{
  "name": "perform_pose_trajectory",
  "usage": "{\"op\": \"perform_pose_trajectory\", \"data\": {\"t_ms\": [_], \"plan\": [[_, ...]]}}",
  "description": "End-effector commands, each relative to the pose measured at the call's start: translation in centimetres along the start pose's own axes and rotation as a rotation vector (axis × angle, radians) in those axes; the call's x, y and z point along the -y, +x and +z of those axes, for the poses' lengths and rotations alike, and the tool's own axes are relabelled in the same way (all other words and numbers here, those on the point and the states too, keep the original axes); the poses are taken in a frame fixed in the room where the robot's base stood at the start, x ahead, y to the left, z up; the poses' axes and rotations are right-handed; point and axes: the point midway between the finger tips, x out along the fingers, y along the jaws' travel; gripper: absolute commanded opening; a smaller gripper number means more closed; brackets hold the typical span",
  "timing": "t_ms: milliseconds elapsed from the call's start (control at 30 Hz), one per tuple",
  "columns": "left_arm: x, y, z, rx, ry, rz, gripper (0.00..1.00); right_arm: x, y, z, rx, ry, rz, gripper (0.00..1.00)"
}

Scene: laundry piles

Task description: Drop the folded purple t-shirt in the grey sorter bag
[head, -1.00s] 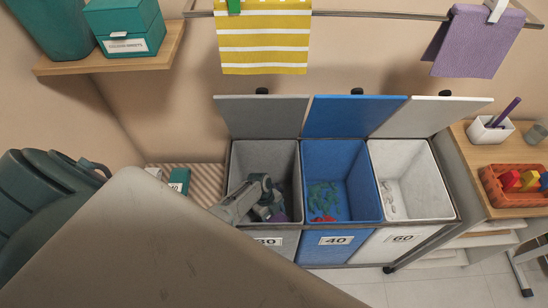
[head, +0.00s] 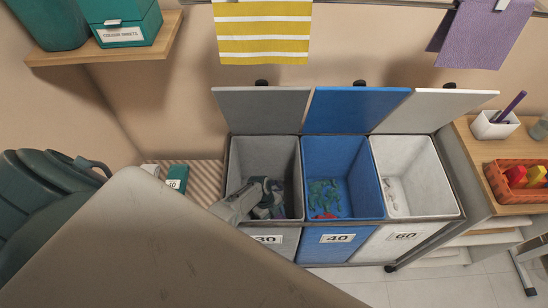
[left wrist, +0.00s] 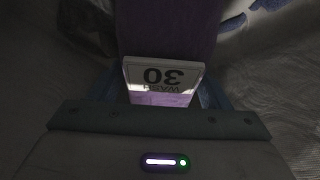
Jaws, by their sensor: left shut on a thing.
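The grey sorter bag (head: 240,160) is the left of three open bags, with a plate reading 30 on its front. My left gripper (head: 272,208) is down inside it, partly hidden by its own links and the bag's shade. In the left wrist view the purple t-shirt (left wrist: 166,28) stretches away from the jaws, with a white tag (left wrist: 162,76) reading WASH 30 on it. The left jaws are shut on the shirt. The shirt can hardly be made out in the head view. My right gripper is not in view.
The blue bag (head: 335,160) marked 40 and the white bag (head: 403,160) marked 60 stand to the right, with clothes inside. The raised lids (head: 262,110) lean behind. A shelf unit (head: 480,155) with an orange basket (head: 515,185) is at the right.

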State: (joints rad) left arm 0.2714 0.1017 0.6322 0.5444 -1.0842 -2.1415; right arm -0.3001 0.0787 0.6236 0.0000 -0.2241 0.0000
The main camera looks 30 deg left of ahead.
Motion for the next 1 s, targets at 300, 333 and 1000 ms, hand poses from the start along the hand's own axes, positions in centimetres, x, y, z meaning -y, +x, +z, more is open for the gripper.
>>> {"op": "perform_pose_trajectory", "data": {"t_ms": [300,333,1000], "plan": [[0.0,0.1,0.1,0.0,0.0,0.0,0.92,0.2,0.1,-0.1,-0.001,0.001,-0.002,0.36],[0.0,0.1,0.1,0.0,0.0,0.0,0.92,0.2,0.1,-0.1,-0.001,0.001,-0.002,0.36],[0.0,-5.5,-0.4,0.002,0.0,-0.002,0.92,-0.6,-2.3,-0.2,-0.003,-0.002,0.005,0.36]]}}
